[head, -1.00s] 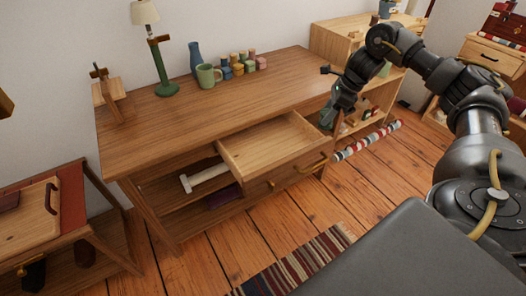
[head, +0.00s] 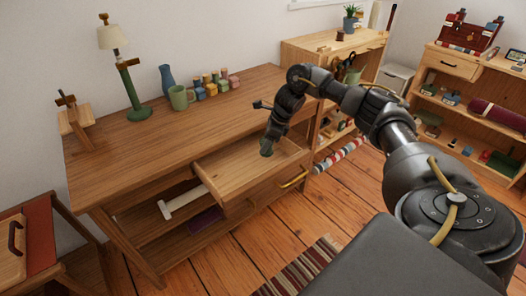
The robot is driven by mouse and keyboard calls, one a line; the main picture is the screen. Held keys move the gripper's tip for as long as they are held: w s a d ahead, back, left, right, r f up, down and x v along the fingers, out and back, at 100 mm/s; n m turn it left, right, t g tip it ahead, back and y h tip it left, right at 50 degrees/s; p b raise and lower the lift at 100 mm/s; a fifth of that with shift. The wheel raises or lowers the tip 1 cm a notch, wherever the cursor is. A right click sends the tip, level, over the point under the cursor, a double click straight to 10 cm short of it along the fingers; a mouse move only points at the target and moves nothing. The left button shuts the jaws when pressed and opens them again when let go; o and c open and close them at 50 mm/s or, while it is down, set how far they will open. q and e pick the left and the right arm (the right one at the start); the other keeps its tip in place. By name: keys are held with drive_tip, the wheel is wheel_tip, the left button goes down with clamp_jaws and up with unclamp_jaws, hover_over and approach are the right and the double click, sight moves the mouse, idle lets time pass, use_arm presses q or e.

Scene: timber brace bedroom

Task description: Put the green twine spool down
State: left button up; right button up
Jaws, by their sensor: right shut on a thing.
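The green twine spool (head: 266,149) is at the tip of my right gripper (head: 268,141), which is shut on it. The gripper points down over the open, empty-looking drawer (head: 226,182) of the wooden desk, near the drawer's back right part. The spool is small and partly hidden by the fingers. I cannot tell whether it touches the drawer floor. My left gripper is out of view.
On the desk top (head: 150,138) stand a green lamp (head: 132,92), a blue vase (head: 168,78), a green mug (head: 181,97) and several small coloured blocks or spools (head: 213,86). The drawer's left part is clear.

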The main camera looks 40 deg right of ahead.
drive_tip(key=shift+w+a+f, duration=0.3)
drive_tip(key=shift+a+f, duration=0.1)
drive_tip(key=shift+f, duration=0.15)
wheel_tip(320, 180, down, 3)
drive_tip(key=shift+r, duration=0.2)
drive_tip(key=shift+w+f, duration=0.1)
drive_tip(key=shift+f, duration=0.2)
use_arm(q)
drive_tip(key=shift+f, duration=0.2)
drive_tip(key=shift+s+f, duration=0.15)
use_arm(e)
drive_tip(key=shift+f, duration=0.1)
drive_tip(key=o, duration=1)
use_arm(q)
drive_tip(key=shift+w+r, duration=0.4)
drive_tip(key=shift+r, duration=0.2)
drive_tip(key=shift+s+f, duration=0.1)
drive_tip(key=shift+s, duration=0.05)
